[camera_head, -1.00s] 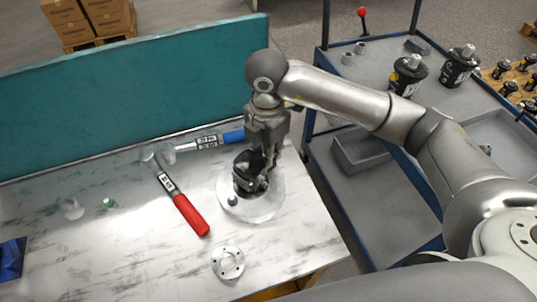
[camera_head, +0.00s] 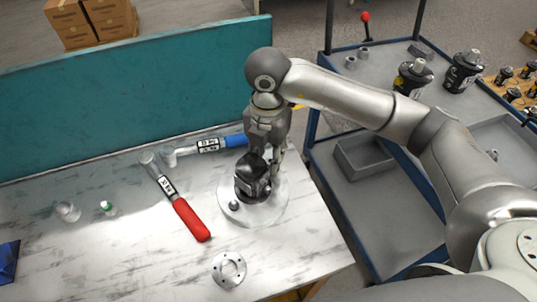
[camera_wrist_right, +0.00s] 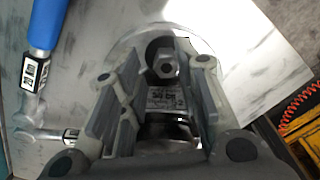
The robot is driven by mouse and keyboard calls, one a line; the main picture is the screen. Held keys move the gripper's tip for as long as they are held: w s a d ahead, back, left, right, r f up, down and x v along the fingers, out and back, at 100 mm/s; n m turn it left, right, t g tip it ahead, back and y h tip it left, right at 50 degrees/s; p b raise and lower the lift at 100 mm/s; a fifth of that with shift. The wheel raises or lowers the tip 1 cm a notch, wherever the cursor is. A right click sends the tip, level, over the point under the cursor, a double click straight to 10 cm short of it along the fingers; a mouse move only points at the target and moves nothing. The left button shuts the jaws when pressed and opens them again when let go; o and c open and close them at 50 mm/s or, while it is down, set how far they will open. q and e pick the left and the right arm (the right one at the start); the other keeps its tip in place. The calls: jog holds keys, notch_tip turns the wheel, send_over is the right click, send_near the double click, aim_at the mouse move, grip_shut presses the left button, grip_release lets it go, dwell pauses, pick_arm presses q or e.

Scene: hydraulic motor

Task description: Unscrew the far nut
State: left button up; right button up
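The black hydraulic motor (camera_head: 249,178) stands upright on a round pale base plate (camera_head: 236,212). The far nut is hidden in the head view by the motor and my gripper. My right gripper (camera_head: 267,152) points down at the far side of the motor. In the right wrist view, its fingers (camera_wrist_right: 160,95) are spread apart. Beyond and between them show a pale hex-shaped fitting (camera_wrist_right: 166,64) and the motor's label (camera_wrist_right: 162,96). I cannot tell whether this fitting is the far nut. My left gripper is not in view.
A red-handled torque wrench (camera_head: 190,218) and a blue-handled one (camera_head: 210,146) lie left of the motor. A flanged ring (camera_head: 228,270) lies near the front edge. A teal panel (camera_head: 130,95) closes the table's back. A blue trolley (camera_head: 350,200) stands right.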

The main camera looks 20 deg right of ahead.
jog(key=shift+d, duration=0.15)
jog(key=shift+s+d, duration=0.2)
jog(key=shift+d, duration=0.1)
jog(key=m+p, duration=0.1)
jog(key=m, duration=0.4)
jog(key=shift+r+p, duration=0.1)
jog(key=shift+p, duration=0.2)
jog(key=shift+s+m+p, duration=0.1)
jog(key=shift+m+p, duration=0.3)
jog(key=shift+m, duration=1.2)
jog(key=shift+a, duration=0.15)
